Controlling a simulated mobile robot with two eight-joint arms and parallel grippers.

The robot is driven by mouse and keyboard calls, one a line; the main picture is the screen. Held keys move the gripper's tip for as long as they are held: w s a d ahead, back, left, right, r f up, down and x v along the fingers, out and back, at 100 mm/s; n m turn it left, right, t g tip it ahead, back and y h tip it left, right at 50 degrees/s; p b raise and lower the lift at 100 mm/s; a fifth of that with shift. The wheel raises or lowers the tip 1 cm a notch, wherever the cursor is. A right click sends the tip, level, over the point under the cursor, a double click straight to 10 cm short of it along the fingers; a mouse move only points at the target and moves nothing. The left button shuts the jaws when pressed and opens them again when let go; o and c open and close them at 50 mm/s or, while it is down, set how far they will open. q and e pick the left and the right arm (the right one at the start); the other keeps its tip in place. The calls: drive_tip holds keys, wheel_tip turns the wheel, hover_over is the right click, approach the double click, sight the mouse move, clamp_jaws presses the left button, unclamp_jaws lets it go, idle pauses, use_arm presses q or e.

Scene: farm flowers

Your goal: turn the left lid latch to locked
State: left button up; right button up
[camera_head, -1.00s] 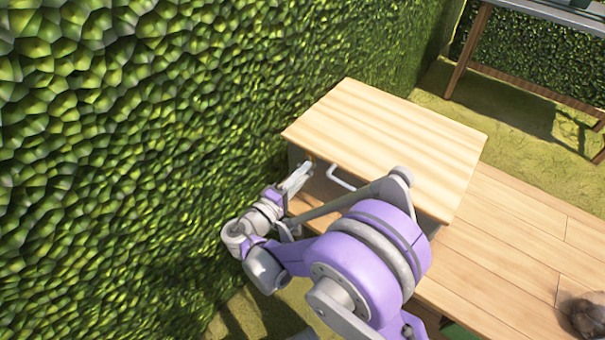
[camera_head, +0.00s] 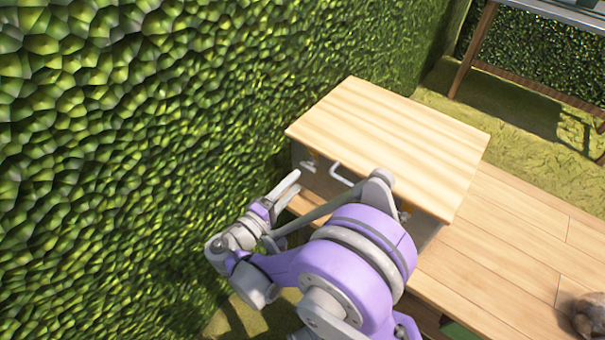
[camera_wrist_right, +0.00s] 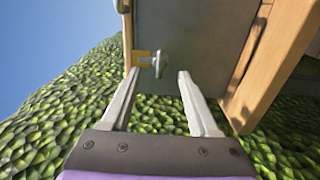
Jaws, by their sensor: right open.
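The box is grey with a pale wooden lid (camera_head: 390,140), which lies closed on top. The left lid latch (camera_head: 307,166) is a small metal piece on the box front, under the lid's left corner. In the right wrist view, the latch (camera_wrist_right: 160,63) is a silver knob beside a brass bracket (camera_wrist_right: 143,57). My right gripper (camera_head: 287,190) is open and empty, just in front of the latch and apart from it. In the wrist view, its fingertips (camera_wrist_right: 158,76) point at the latch. I cannot tell whether the latch is locked. My left gripper is out of view.
A white handle (camera_head: 340,175) sticks out of the box front, right of the latch. The box stands on a plank table (camera_head: 530,240), with a brown object (camera_head: 588,316) at its right. A leafy hedge (camera_head: 140,150) rises close on the left.

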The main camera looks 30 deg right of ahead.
drive_tip(key=v, duration=0.5)
drive_tip(key=shift+a, duration=0.15)
